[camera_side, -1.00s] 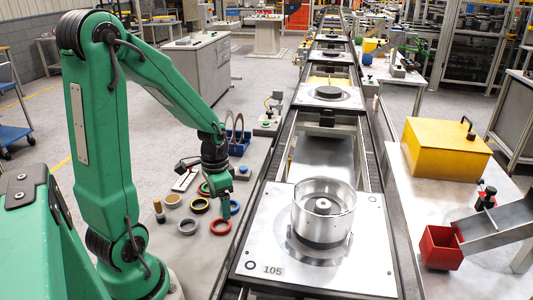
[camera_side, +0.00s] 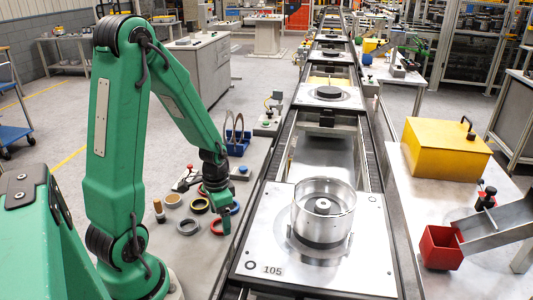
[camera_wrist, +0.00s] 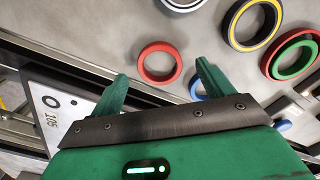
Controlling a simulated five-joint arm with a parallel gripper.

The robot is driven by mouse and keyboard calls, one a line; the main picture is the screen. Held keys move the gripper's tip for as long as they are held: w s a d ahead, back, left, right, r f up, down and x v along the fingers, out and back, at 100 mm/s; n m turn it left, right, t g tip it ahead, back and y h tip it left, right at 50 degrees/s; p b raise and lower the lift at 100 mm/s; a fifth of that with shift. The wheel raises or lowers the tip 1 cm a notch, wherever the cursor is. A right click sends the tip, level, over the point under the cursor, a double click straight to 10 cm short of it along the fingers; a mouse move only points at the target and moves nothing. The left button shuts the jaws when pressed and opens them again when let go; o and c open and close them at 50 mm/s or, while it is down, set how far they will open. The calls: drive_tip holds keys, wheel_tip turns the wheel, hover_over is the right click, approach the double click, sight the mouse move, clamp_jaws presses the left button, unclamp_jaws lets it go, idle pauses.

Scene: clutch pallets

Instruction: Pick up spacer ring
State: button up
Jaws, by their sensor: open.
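Several rings lie on the left bench, and I cannot tell by looks which one is the spacer ring. In the wrist view a red ring (camera_wrist: 141,64) lies just beyond and between my gripper's (camera_wrist: 160,82) two green fingers, which are spread and empty. A blue ring (camera_wrist: 192,91) is partly hidden by the right finger. A black and yellow ring (camera_wrist: 234,30), a larger red ring with a green one inside (camera_wrist: 270,66) and a grey ring (camera_wrist: 170,6) lie further out. In the side view my gripper (camera_side: 224,222) hangs low beside the red ring (camera_side: 212,231), partly covering it.
The pallet marked 105 (camera_side: 300,275) carries a metal drum (camera_side: 335,220) on the conveyor at the right. A blue rack (camera_side: 240,146) stands behind the rings.

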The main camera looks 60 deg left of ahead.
drive_tip(key=shift+f, duration=0.9)
drive_tip(key=shift+c, duration=0.4)
drive_tip(key=c, duration=1)
